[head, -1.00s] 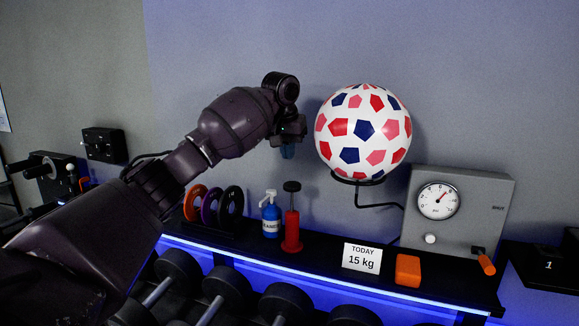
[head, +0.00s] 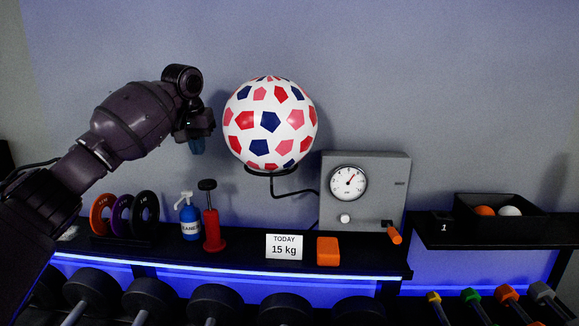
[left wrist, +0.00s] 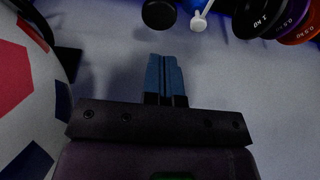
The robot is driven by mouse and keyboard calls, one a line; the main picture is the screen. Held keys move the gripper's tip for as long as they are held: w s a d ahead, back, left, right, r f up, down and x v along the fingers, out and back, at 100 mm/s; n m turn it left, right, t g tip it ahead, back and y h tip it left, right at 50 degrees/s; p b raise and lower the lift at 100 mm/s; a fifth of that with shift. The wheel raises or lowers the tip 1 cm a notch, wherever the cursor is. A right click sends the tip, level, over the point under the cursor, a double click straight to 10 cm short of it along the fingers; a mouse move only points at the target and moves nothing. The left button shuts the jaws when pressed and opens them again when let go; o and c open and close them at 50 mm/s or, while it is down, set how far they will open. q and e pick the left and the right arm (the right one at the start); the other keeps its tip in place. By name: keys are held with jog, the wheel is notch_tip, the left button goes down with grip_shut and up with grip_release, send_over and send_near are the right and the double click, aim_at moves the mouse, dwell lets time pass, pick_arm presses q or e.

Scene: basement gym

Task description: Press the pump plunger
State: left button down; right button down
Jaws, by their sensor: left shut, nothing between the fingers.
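The red pump (head: 212,231) stands upright on the shelf, with its black plunger knob (head: 207,185) raised on a thin rod. My left gripper (head: 197,147) has blue fingers pointing down, shut and empty, above the knob and slightly left of it in the head view, with a clear gap. In the left wrist view the shut fingers (left wrist: 164,62) point toward the black knob (left wrist: 158,13), which is apart from them at the top edge. The pump body is out of that view. My right gripper is not in view.
Left of the pump stand a blue cleaner bottle (head: 190,218) and several coloured discs (head: 122,216). A patterned ball (head: 270,122) sits on a bracket close right of my gripper. A "15 kg" card (head: 284,247), orange block (head: 328,251) and gauge box (head: 380,175) stand further right.

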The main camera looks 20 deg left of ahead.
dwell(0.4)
pick_arm(q)
notch_tip(320, 180, up, 5)
send_over(206, 190)
jog(key=s, duration=0.1)
jog(key=shift+s+a+r, duration=0.1)
jog(key=shift+a+r, duration=0.1)
jog(key=shift+r, duration=0.25)
jog(key=x, duration=0.4)
jog(key=p+x, duration=0.1)
jog(key=x, duration=0.7)
jog(key=shift+s+f, duration=0.25)
jog(key=shift+f, duration=0.1)
jog(key=shift+d+f+p, duration=0.1)
jog(key=shift+f+p, duration=0.25)
jog(key=shift+f, duration=0.35)
notch_tip(206, 190, down, 6)
jog(key=shift+s+f, duration=0.1)
